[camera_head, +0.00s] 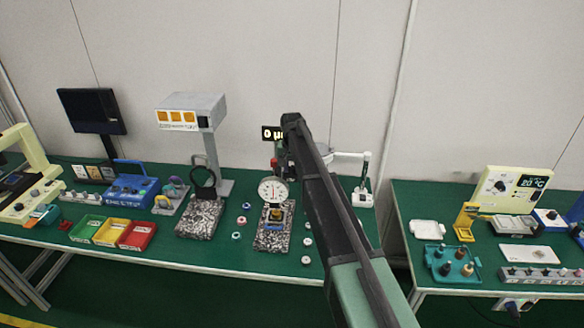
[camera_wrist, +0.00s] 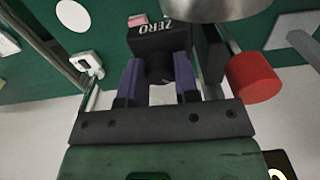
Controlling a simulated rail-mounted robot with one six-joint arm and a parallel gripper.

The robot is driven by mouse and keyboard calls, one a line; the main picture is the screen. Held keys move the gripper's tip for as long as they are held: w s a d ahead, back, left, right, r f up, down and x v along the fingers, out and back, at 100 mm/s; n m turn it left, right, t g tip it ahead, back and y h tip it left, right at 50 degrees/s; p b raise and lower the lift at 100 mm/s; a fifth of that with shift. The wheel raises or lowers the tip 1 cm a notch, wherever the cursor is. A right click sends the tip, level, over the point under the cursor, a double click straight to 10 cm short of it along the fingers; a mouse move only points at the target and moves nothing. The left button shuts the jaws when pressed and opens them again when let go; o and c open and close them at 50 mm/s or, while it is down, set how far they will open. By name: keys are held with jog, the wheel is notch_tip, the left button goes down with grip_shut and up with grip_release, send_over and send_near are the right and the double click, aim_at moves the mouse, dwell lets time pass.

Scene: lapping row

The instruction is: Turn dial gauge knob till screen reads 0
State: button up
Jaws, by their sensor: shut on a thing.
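The dial gauge (camera_head: 272,190) has a round white face and stands over a speckled stone base (camera_head: 270,242). A small black screen (camera_head: 268,133) above it shows a lit "0" and part of a unit; my arm covers its right side. In the wrist view, my gripper (camera_wrist: 159,78) has its purple fingers shut on a black knob (camera_wrist: 160,42) marked ZERO. In the head view my arm hides the gripper and the knob. A corner of the screen (camera_wrist: 283,167) shows at the wrist view's lower right.
A red cylinder (camera_wrist: 255,77) sits close to the right of my gripper, beside a metal post. Small round parts (camera_head: 308,241) lie right of the stone base. A second stone stand (camera_head: 200,217) is to the left.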

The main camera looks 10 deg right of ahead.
aim_at(292, 167)
jog(key=o, duration=0.9)
jog(key=shift+o, duration=0.2)
jog(key=shift+r, duration=0.1)
notch_tip(292, 167, up, 11)
jog(key=p, duration=1.1)
jog(key=shift+f, duration=0.2)
jog(key=s+f+n+b, duration=0.1)
jog(key=s+f+b, duration=0.2)
jog(key=s, duration=1)
jog(key=s+f+n+b, duration=0.1)
jog(key=s+f+b, duration=0.3)
jog(key=s, duration=1)
jog(key=s+f+n+b, duration=0.1)
jog(key=s+f+b, duration=0.2)
jog(key=s, duration=1)
jog(key=shift+s+d+f+n+b, duration=0.2)
jog(key=shift+s+f+n+b, duration=0.1)
jog(key=shift+s+b, duration=0.1)
